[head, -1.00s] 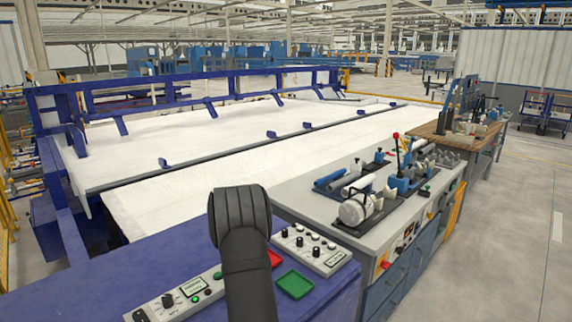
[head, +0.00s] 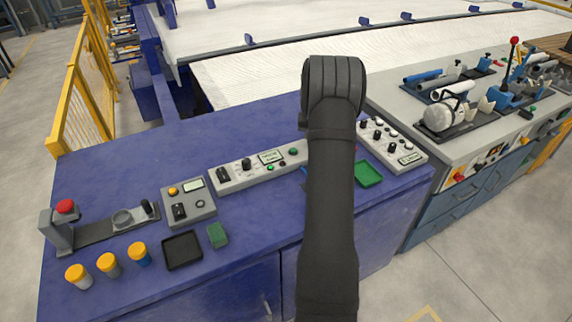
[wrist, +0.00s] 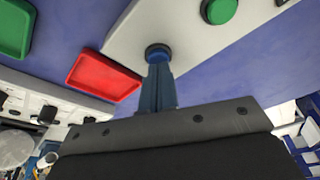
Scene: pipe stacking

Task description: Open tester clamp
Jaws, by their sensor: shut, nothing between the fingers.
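My gripper (wrist: 157,90) shows in the wrist view as blue fingers pressed together. Its tips are close to a dark blue round knob (wrist: 158,53) on a pale control panel (wrist: 135,35); I cannot tell if they touch it. In the head view my dark arm hides most of the gripper. A grey fixture (head: 100,230) with a red knob (head: 65,207) and a flat rail stands at the far left of the blue bench. On the grey bench at right is a blue device with a red-tipped lever (head: 512,58). I cannot tell which one is the tester clamp.
The blue bench (head: 130,170) carries more control boxes (head: 188,202), a black tray (head: 182,250), a green tray (head: 368,174) and orange-capped jars (head: 108,264). A red tray (wrist: 103,75) lies near the fingers. A yellow fence (head: 85,85) stands behind at left.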

